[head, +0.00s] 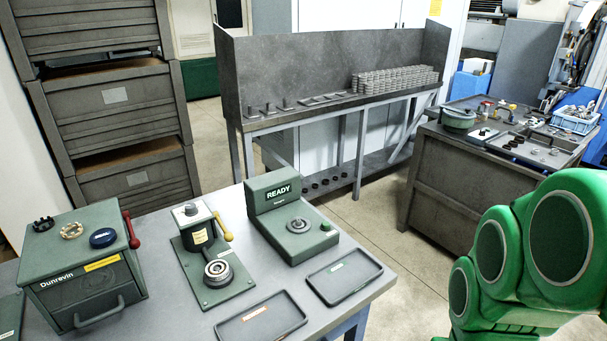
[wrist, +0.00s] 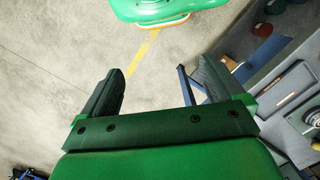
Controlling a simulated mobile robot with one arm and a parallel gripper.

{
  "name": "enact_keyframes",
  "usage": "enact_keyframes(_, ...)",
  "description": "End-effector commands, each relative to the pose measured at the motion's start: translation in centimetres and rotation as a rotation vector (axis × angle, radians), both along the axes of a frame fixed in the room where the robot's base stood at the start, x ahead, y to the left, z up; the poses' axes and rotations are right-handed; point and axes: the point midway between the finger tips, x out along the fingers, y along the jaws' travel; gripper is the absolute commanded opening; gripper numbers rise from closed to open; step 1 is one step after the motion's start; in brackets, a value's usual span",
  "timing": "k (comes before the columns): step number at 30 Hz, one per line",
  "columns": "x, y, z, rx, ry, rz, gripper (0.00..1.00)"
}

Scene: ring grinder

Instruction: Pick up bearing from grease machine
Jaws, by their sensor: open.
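A round metallic bearing (head: 217,270) sits on the green base of a small machine with a yellow-knobbed lever (head: 205,238), in the middle of the front bench in the head view. I take this to be the grease machine; its yellow label is too small to read. My gripper (wrist: 161,85) shows in the wrist view, open and empty, with floor between its fingers. It is beside the bench, clear of the bearing. In the head view my green arm fills the lower right and the gripper itself is not visible.
A machine marked READY (head: 272,196), a green Dunrevin box (head: 85,285) with several rings on top, and two dark trays (head: 344,277) share the front bench. A long grey bench (head: 300,120) stands behind. A cluttered cabinet (head: 450,185) stands right. Floor between is clear.

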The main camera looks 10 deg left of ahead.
Motion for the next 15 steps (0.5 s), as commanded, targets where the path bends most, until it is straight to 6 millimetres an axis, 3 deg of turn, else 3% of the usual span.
enact_keyframes(9,0.2,0.4,-0.1,0.011,0.001,0.001,0.95)
enact_keyframes(11,0.6,1.2,-0.2,0.034,0.002,0.003,0.95)
enact_keyframes(15,2.2,5.0,-0.8,0.145,0.005,0.005,0.95)
